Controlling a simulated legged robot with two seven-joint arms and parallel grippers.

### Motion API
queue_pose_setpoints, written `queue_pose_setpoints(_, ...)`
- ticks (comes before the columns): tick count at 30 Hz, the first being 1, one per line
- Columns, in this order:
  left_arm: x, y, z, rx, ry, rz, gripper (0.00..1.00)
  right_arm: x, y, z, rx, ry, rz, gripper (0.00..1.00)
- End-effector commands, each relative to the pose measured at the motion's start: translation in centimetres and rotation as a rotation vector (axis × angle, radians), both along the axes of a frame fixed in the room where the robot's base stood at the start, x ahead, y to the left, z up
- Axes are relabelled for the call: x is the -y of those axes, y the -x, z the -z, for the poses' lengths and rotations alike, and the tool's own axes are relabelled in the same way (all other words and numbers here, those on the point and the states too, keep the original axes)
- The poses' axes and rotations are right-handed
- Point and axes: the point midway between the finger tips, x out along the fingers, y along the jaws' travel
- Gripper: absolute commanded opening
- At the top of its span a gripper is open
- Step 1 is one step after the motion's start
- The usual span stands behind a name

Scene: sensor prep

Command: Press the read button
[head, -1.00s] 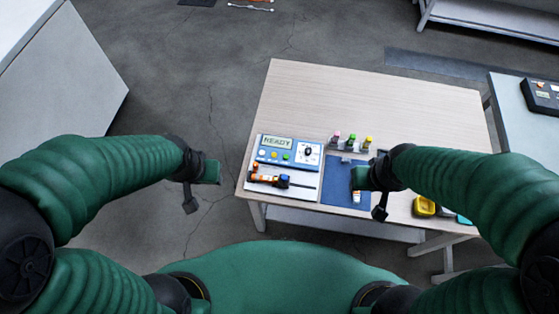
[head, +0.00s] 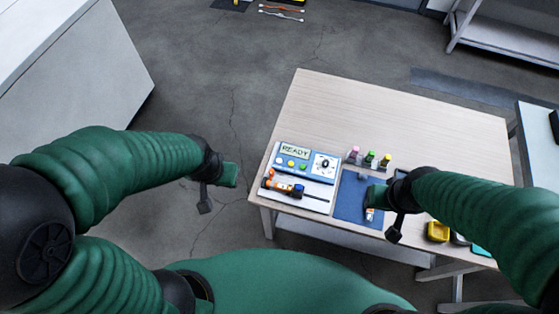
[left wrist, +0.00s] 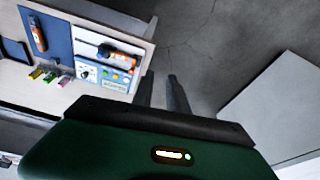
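The reader panel (head: 303,163) lies on the near left corner of the table, with a lit display reading READY, a dial and a row of coloured buttons (head: 291,164). I cannot read the button labels. The panel also shows in the left wrist view (left wrist: 104,77). My left gripper (head: 219,186) is left of the panel, over the floor, touching nothing. Its two fingers (left wrist: 162,92) stand apart and empty in the left wrist view. My right gripper (head: 385,208) is above the blue mat (head: 350,203), right of the panel; its fingers are not clear.
An orange and black tool (head: 283,187) lies in front of the buttons. An orange and white item (head: 369,214) is on the mat beside my right gripper. Small coloured vials (head: 370,159) stand behind the mat. A yellow item (head: 438,231) sits at the right. The table's back is clear.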

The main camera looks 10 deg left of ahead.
Motion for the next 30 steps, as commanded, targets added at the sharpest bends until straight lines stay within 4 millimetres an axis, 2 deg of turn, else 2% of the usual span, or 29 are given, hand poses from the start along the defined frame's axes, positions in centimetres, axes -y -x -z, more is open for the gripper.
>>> queue_pose_setpoints(1,0.0,0.0,0.0,0.0,0.0,0.0,0.11,0.0,0.0,0.0,0.0,0.0,0.0,0.36)
queue_pose_setpoints(4,0.0,0.0,0.0,0.0,0.0,0.0,0.0,0.0,0.0,0.0,0.0,0.0,0.0,0.36)
queue_pose_setpoints(30,0.0,0.0,0.0,0.0,0.0,0.0,0.0,0.0,0.0,0.0,0.0,0.0,0.0,0.36)
